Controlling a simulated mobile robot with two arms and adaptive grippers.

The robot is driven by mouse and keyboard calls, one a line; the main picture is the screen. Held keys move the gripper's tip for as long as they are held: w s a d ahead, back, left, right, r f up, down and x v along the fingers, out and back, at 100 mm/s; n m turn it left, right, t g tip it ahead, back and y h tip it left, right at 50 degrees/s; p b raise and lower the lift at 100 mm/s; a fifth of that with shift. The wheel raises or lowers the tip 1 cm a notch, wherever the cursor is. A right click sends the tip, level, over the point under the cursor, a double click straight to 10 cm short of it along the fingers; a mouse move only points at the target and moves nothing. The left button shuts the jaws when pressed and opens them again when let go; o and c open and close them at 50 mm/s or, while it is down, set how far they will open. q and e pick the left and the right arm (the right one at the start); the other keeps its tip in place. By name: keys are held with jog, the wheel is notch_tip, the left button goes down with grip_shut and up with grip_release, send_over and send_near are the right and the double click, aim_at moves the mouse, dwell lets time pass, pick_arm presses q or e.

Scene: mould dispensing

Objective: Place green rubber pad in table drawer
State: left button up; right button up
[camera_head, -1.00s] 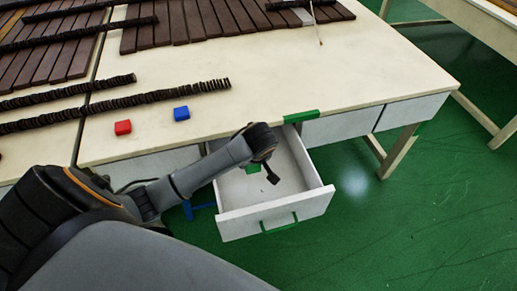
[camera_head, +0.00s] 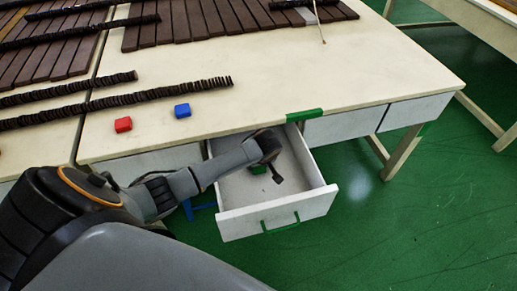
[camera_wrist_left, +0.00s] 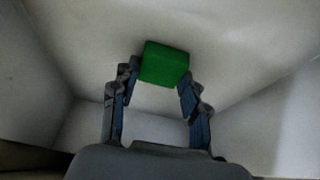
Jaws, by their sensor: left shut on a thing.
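The green rubber pad (camera_wrist_left: 165,64) is a small green block between the fingertips of my left gripper (camera_wrist_left: 160,80) in the left wrist view. The gripper is shut on it. The white table drawer (camera_head: 315,205) is pulled open, and its pale interior surrounds the pad in the wrist view. In the head view my left gripper (camera_head: 268,170) is inside the drawer's opening, low over its floor, with a bit of the green pad (camera_head: 258,170) showing. I cannot tell whether the pad touches the floor. My right gripper is not in view.
A red block (camera_head: 123,124) and a blue block (camera_head: 182,110) stand on the cream tabletop (camera_head: 370,65). Dark strips and rows of dark pieces lie farther back.

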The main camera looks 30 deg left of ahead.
pick_arm(q)
jog(key=shift+f, duration=0.2)
jog(key=o, duration=1.1)
jog(key=shift+o, duration=0.2)
jog(key=shift+r, duration=0.1)
jog(key=shift+r, duration=0.2)
jog(key=p+v, duration=0.2)
jog(key=v, duration=0.9)
jog(key=shift+d+r, duration=0.15)
jog(key=shift+r, duration=0.2)
jog(key=shift+s, duration=0.1)
